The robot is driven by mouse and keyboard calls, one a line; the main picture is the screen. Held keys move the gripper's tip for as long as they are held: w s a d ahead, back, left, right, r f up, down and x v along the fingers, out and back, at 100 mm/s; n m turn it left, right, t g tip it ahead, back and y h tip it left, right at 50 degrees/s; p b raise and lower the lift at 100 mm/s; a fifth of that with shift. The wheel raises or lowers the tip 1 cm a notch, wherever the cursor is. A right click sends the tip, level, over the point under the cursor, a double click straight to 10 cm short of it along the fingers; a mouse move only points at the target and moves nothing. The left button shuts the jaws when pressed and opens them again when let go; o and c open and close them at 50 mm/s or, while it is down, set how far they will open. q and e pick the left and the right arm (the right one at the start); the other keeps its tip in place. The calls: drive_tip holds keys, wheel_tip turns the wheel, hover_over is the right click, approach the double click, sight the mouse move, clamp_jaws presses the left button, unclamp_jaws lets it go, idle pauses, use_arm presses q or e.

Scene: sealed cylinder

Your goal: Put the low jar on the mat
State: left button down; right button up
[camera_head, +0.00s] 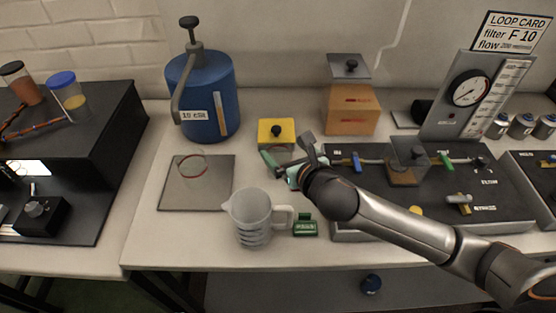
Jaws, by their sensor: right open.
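The mat (215,195) is a flat grey-brown square on the bench, left of the middle. A low, clear, round thing with a thin reddish rim (192,168), which looks like the low jar, is on the far part of the mat, inside its edges. My right gripper (280,161) is open, to the right of the mat and apart from that round thing. It is in front of the yellow box (276,131). Something greyish shows between its fingers and the box, too covered to make out. My left gripper is not in view.
A clear jug (250,218) stands at the mat's front right corner, beside a small green block (305,224). A blue tank (204,95) stands behind the mat. An orange box (350,112) and a dark panel (470,195) with fittings are at the right.

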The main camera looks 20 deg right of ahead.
sight(274, 142)
drive_tip(key=shift+x, duration=3.4)
drive_tip(key=shift+a+f, duration=0.1)
drive_tip(key=shift+a, duration=0.05)
drive_tip(key=shift+c, duration=0.4)
drive_tip(key=c, duration=1.5)
